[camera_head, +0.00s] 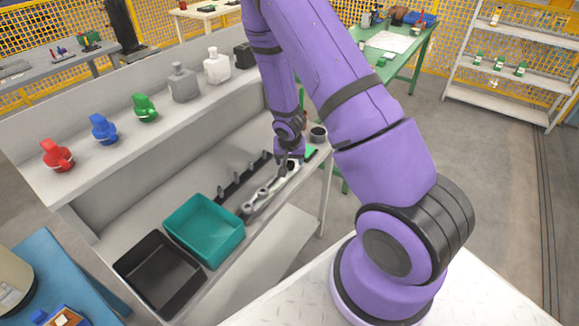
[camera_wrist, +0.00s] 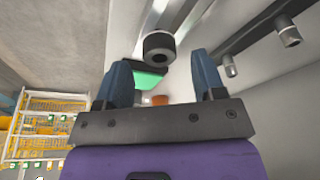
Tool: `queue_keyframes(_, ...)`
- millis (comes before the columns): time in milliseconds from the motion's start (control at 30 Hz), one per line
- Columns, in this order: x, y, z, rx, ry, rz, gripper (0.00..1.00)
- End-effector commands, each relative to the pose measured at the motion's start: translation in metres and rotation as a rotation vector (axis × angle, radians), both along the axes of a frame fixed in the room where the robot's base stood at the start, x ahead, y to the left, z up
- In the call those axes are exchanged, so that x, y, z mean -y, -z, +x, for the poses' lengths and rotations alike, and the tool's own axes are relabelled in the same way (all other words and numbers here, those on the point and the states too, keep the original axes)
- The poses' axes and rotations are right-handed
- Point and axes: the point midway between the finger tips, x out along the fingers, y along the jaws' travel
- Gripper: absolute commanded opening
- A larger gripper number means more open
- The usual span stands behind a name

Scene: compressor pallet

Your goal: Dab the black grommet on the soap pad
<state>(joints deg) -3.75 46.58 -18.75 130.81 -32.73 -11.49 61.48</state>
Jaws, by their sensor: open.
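My gripper (camera_wrist: 162,78) is open. Its two dark blue fingers stand apart, and the grommet appears between and beyond their tips; I see no contact. The soap pad seems to be the green patch (camera_wrist: 149,81) with a dark edge, partly behind the left finger. In the head view, a green patch (camera_head: 311,152) lies just right of my gripper (camera_head: 289,164), at the bench's far end. The grommet is not clear there.
A teal bin (camera_head: 204,229) and a black bin (camera_head: 160,274) stand at the bench's near end. Metal rods (camera_head: 262,194) lie beside a black peg rail (camera_head: 243,178). A dark cup (camera_head: 318,133) stands beyond the green patch. Coloured parts and bottles line the upper shelf.

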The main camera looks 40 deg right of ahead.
Motion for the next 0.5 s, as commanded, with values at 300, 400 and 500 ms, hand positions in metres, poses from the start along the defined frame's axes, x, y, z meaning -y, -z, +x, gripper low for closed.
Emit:
queue_keyframes(300, 0.004, 0.022, 0.005, -0.001, 0.0, 0.0, 0.63)
queue_keyframes(400, 0.004, 0.022, 0.005, -0.001, 0.0, 0.0, 0.63)
queue_keyframes(500, 0.004, 0.022, 0.005, -0.001, 0.0, -0.001, 0.63)
